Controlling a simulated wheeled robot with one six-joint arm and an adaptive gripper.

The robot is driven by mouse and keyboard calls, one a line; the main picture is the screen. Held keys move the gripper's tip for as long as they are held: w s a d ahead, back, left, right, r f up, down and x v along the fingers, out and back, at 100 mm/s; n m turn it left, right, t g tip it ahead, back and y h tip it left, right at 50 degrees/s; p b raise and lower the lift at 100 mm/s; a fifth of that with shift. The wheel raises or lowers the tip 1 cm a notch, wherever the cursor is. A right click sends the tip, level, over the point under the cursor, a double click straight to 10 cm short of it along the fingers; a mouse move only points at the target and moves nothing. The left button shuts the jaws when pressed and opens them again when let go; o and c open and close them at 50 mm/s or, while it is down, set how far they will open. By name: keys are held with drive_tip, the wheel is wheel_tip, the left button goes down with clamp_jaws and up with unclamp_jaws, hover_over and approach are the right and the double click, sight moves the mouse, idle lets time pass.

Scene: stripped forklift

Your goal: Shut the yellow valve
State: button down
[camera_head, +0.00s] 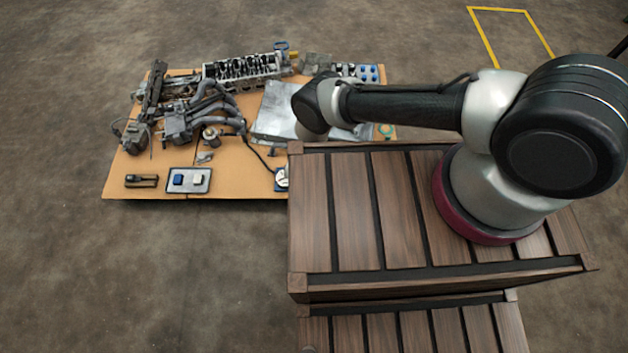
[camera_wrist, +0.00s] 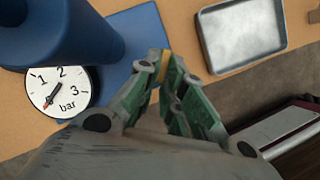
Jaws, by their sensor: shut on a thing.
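The yellow valve shows in the wrist view only as a small yellow piece (camera_wrist: 150,77) between the fingers. My gripper (camera_wrist: 158,64), with green-sided fingers, is shut on it near the middle of the wrist view. Most of the valve is hidden by the fingers, so its handle angle cannot be told. A blue pipe (camera_wrist: 75,32) and a blue plate (camera_wrist: 146,28) are beside the fingers. A round white bar gauge (camera_wrist: 75,78) lies left of the gripper; part of it also shows in the head view (camera_head: 282,178). My gripper is hidden in the head view.
A board (camera_head: 235,190) on the floor carries engine parts (camera_head: 200,112), a cylinder head (camera_head: 242,68) and a small tray with blocks (camera_head: 205,187). An empty metal tray (camera_wrist: 279,47) lies at upper right of the wrist view. Bare floor surrounds the board.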

drive_tip(key=shift+m, duration=0.3)
drive_tip(key=c, duration=1.5)
unclamp_jaws()
drive_tip(key=shift+c, duration=0.2)
drive_tip(key=shift+r, duration=0.1)
drive_tip(key=v, duration=1.2)
drive_tip(key=shift+a, duration=0.15)
drive_tip(key=shift+w, duration=0.1)
